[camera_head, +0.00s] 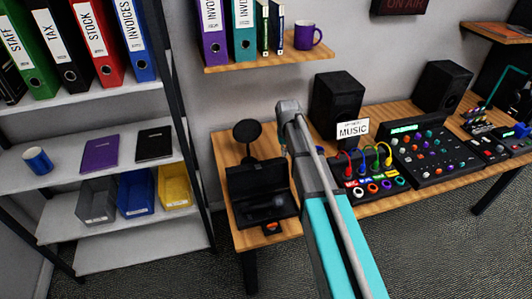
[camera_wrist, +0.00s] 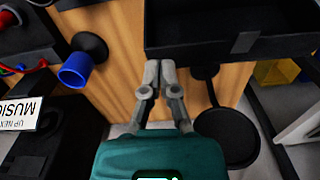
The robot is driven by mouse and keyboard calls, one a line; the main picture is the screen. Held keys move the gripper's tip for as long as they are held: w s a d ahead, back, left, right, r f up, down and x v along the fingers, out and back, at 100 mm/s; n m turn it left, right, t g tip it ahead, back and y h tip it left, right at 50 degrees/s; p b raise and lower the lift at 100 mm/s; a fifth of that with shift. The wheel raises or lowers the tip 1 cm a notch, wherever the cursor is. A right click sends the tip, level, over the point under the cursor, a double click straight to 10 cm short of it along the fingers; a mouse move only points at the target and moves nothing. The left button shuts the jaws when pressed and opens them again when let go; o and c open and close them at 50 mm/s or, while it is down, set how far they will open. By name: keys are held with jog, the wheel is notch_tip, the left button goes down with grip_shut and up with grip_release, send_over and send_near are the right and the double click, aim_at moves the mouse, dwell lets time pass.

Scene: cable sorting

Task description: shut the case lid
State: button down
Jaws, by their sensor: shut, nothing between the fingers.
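The black case (camera_head: 240,181) stands at the left end of the wooden desk in the head view. Its lid is open and raised at the back, and dark contents lie in its base. In the wrist view, part of the case (camera_wrist: 195,38) with a grey latch (camera_wrist: 245,42) fills the top right. My gripper (camera_wrist: 153,75) is shut and empty in the wrist view, beside the near left corner of the case, with a small gap showing. In the head view my arm hides the gripper.
A round black stand (camera_head: 246,131) is behind the case; its disc also shows in the wrist view (camera_wrist: 228,138). To the right are a speaker (camera_head: 336,102), a MUSIC sign (camera_head: 353,130) and a box with coloured cables (camera_head: 368,172). A shelf unit (camera_head: 100,189) stands left.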

jog(key=w+a+r+n+p, duration=0.1)
jog(key=w+a, duration=0.6)
jog(key=w, duration=0.2)
jog(key=shift+r, duration=0.3)
jog(key=shift+f, duration=0.1)
notch_tip(320, 180, down, 10)
jog(key=b, duration=1)
jog(key=shift+s+d+r+p, duration=0.2)
jog(key=shift+s+r, duration=0.05)
jog(key=shift+s, duration=0.35)
jog(key=shift+s+d+r+p, duration=0.15)
jog(key=shift+s+r+p, duration=0.1)
jog(key=shift+s, duration=0.35)
jog(key=shift+s+d+r+p, duration=0.2)
jog(key=shift+s, duration=0.4)
